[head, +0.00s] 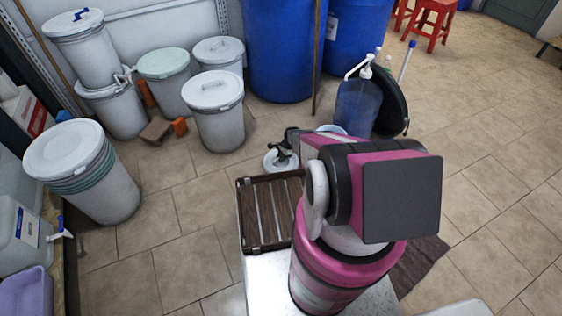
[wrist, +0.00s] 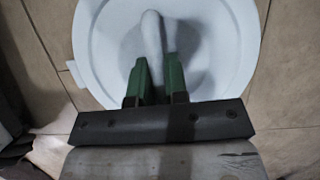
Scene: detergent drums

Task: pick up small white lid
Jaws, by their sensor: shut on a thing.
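The small white lid (wrist: 215,30) fills the upper middle of the wrist view, round with a raised bar handle. My gripper (wrist: 157,75) has its two green fingers closed on either side of that handle. In the head view the lid (head: 273,163) shows as a small white disc just beyond the dark slatted rack, with my gripper (head: 284,150) above it. My arm hides part of the area to the right of it. I cannot tell whether the lid rests on something or is held clear.
A brown slatted rack (head: 270,212) stands on a white surface (head: 262,280) in front. Several lidded drums (head: 218,118) stand at the left and back. Blue barrels (head: 281,50) and a blue pump container (head: 358,107) are beyond. Tiled floor at right (head: 480,150) is mostly clear.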

